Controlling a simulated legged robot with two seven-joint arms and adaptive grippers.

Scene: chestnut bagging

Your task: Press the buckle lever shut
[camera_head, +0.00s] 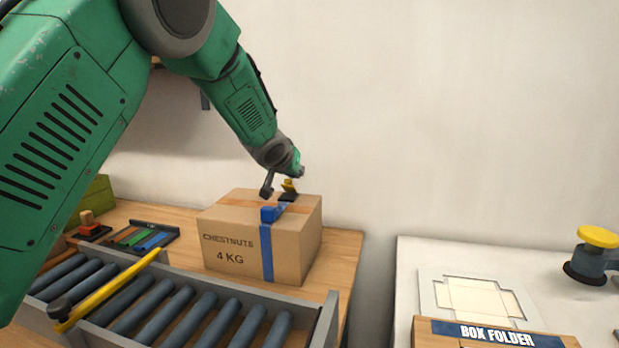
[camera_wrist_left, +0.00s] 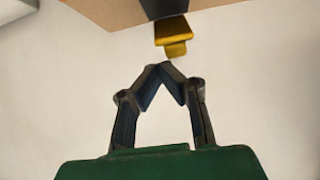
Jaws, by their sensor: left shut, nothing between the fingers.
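A brown carton marked CHESTNUTS 4 KG (camera_head: 225,235) stands on the wooden table, with a blue strap (camera_head: 267,252) over its front. A black buckle (camera_head: 287,197) with a yellow lever (camera_head: 289,185) is on its top; the lever stands up, raised from the buckle. My left gripper (camera_head: 267,188) is just left of the lever. In the left wrist view its fingertips (camera_wrist_left: 161,68) meet, shut and empty, a little short of the yellow lever (camera_wrist_left: 172,35). The black buckle (camera_wrist_left: 162,8) is partly cut off at the top edge. My right gripper is not in view.
A roller conveyor (camera_head: 185,310) with a yellow bar (camera_head: 108,290) runs in front of the carton. A dark tray of coloured strips (camera_head: 140,237) and a stamp (camera_head: 88,226) lie to the left. A box folder station (camera_head: 490,333) stands on the white table at right.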

